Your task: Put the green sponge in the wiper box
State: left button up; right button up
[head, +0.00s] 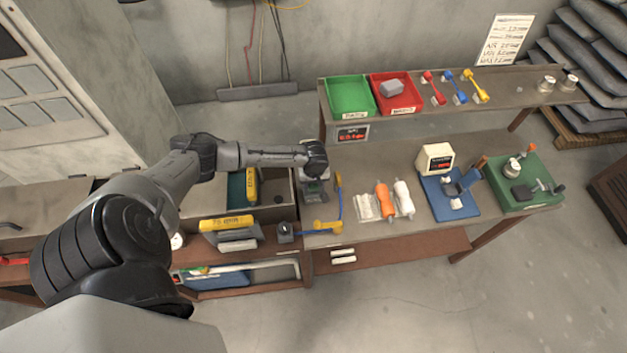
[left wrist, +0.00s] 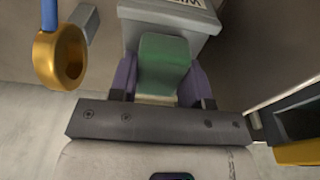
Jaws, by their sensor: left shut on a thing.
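The green sponge (left wrist: 163,65) is held between the purple fingers of my left gripper (left wrist: 160,85) in the left wrist view. A grey box (left wrist: 176,14) with a white label lies just beyond the sponge; it may be the wiper box, but its label is cut off. I cannot tell whether sponge and box touch. In the head view my left gripper (head: 314,178) points down at the left end of the workbench, and the sponge is hidden beneath the wrist. My right gripper is not in view.
A blue rod with yellow ends (head: 339,200) lies right of my left gripper; its gold ring (left wrist: 61,58) is close in the wrist view. Green (head: 350,97) and red bins (head: 396,95) sit on the raised shelf.

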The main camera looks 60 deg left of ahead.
pick_arm(q)
jog(key=o, duration=0.9)
jog(key=shift+f, duration=0.1)
notch_tip(320, 180, up, 12)
jog(key=d+f, duration=0.1)
jog(key=s+d+f+m+h, duration=0.1)
jog(key=s+d+f+m, duration=0.15)
jog(key=d, duration=0.35)
jog(key=s+d+f+m+t, duration=0.1)
jog(key=s+d+m, duration=0.25)
jog(key=d, duration=0.35)
jog(key=s+d+f+m+h, duration=0.1)
jog(key=s+d+m, duration=0.15)
jog(key=d, duration=0.35)
jog(key=s+d+r+m+t, duration=0.1)
jog(key=s+d+r+m, duration=0.1)
jog(key=s, duration=0.4)
jog(key=s+d+r+m+t, duration=0.1)
jog(key=s+d+r+m, duration=0.2)
jog(key=s+d+m, duration=0.2)
jog(key=shift+s+d+r, duration=0.15)
jog(key=shift+s+r, duration=0.15)
jog(key=shift+s, duration=0.3)
